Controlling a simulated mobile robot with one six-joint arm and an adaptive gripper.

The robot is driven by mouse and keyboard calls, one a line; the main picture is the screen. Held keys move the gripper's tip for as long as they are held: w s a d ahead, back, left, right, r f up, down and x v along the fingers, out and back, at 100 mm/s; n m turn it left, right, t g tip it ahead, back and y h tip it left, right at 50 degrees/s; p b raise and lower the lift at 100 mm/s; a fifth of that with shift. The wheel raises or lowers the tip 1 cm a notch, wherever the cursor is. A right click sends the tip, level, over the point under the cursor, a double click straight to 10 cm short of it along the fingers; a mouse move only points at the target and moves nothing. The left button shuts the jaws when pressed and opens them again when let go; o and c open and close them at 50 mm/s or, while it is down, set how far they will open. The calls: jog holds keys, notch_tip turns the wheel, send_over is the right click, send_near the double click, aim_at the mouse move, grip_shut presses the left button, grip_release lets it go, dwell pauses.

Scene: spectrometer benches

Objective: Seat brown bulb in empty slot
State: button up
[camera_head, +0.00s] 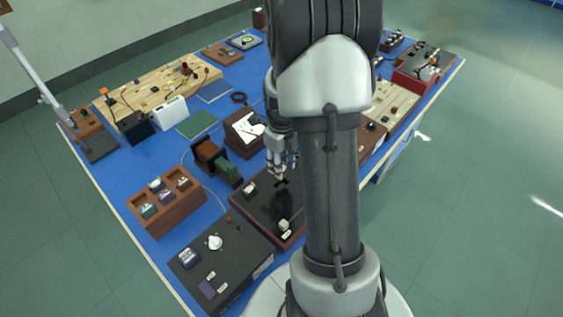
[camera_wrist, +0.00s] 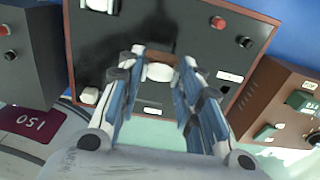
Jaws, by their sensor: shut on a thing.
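My gripper (camera_head: 281,172) is over the dark, wood-edged panel (camera_head: 262,202), partly behind my own arm. In the wrist view its two blue-and-white fingers (camera_wrist: 160,85) are closed on the brown bulb (camera_wrist: 160,58), a small piece with a brown back and a pale oval front. The bulb is in front of the dark panel face (camera_wrist: 200,45); I cannot tell whether it touches the panel. In the head view the bulb is hidden or too small to make out. I cannot clearly identify an empty slot.
The panel carries a red button (camera_wrist: 218,22), a black knob (camera_wrist: 244,42) and a cream block (camera_wrist: 89,95). A wooden rack (camera_head: 185,205) with several coloured pieces stands left. A dark control box (camera_head: 222,262) is in front. Brown and green blocks (camera_head: 228,172) stand close behind.

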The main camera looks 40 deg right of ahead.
jog(key=shift+f+b, duration=1.95)
jog(key=shift+f, duration=0.9)
jog(key=o, duration=1.1)
notch_tip(320, 180, up, 12)
jog(key=shift+r, duration=0.1)
